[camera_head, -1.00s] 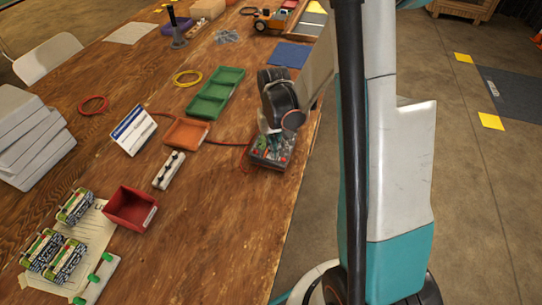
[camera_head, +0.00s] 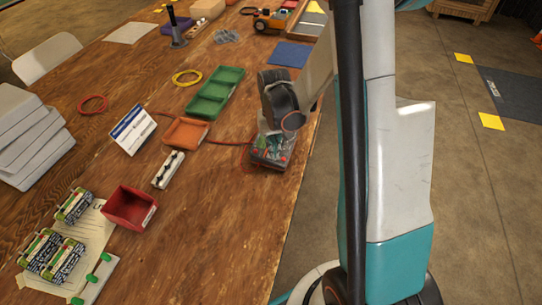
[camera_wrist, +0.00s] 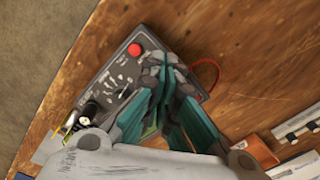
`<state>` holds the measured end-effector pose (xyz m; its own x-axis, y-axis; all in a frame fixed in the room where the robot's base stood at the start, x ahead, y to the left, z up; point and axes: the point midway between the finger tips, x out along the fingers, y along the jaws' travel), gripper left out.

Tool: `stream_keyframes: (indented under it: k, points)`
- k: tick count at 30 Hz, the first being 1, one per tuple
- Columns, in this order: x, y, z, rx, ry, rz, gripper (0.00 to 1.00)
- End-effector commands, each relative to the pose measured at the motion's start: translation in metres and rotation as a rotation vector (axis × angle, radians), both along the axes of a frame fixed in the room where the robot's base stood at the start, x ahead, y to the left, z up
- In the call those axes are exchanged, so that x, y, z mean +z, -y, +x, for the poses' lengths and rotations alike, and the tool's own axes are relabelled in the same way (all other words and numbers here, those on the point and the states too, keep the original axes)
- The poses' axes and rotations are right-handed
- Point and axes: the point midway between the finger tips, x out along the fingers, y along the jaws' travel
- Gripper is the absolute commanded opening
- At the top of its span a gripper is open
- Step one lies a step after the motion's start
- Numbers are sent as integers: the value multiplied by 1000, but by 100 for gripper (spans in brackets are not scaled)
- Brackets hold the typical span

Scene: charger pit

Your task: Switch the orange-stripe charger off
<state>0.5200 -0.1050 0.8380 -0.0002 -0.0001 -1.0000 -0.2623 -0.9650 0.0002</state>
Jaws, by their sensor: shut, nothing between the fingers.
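A dark grey charger (camera_head: 268,152) lies near the right edge of the wooden table, below my gripper. In the wrist view its panel (camera_wrist: 107,76) shows a red button (camera_wrist: 134,50), a dial (camera_wrist: 124,94) with white markings and terminals (camera_wrist: 91,109) at the lower left. I cannot make out an orange stripe. My gripper (camera_wrist: 166,68) is shut and empty, its teal fingers together over the right part of the panel, beside the red button. Whether the tips touch the panel I cannot tell. The fingers hide part of the panel.
A red cable (camera_head: 228,142) lies left of the charger. An orange tray (camera_head: 185,133), green tray (camera_head: 213,92) and white strip (camera_head: 168,170) lie left. A red bin (camera_head: 130,208) and several batteries (camera_head: 64,259) are nearer the front. Bare table lies in front of the charger.

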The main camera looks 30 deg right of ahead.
Motion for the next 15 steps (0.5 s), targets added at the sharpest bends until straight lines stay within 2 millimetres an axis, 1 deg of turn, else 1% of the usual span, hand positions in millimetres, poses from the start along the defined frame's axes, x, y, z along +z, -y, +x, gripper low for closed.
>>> stream_keyframes:
  k: [15]
  points:
    - [-8,0,0,0,0,0,0]
